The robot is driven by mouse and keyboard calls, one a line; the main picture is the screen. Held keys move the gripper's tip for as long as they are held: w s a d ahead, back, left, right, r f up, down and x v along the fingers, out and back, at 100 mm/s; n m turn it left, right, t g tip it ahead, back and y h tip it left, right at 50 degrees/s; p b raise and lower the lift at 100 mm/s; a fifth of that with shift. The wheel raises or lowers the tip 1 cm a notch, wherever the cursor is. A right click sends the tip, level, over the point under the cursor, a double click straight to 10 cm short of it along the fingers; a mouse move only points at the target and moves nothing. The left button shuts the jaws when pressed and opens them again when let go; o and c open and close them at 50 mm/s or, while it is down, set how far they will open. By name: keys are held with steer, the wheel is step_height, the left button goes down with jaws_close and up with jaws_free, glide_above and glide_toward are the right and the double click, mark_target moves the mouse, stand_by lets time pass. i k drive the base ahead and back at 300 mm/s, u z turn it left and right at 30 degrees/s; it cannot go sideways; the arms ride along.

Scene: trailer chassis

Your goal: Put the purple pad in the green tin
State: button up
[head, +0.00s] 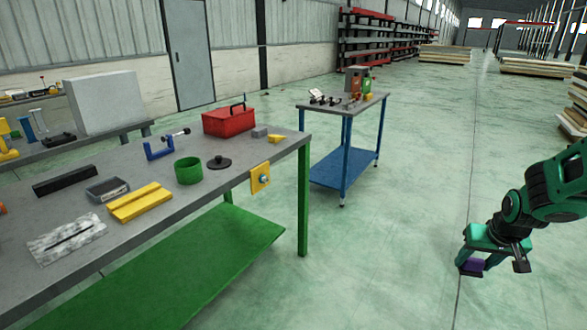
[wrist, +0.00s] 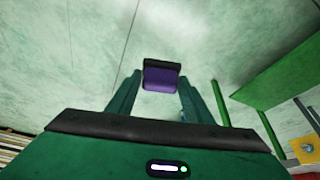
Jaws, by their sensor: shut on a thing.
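The purple pad (head: 473,267) is between the fingers of my gripper (head: 478,264) at the right of the head view, out over open floor. My gripper is shut on it. In the wrist view the purple pad (wrist: 160,79) shows with a dark top edge, between the fingertips. The green tin (head: 188,171) is a short open-topped cylinder, upright on the grey workbench (head: 225,180), well left of my gripper. Its inside is mostly hidden from this angle. The tin does not show in the wrist view.
Beside the tin are a black lidded disc (head: 219,162), a yellow block (head: 140,202) and a blue clamp (head: 160,148). A red toolbox (head: 229,120) stands behind. A yellow plate (head: 260,178) hangs on the bench edge. A blue cart (head: 343,168) stands beyond. Floor between bench and gripper is clear.

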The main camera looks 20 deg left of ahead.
mark_target(189, 177)
steer(key=u, duration=0.45)
steer(key=i, duration=0.75)
steer(key=u, duration=0.6)
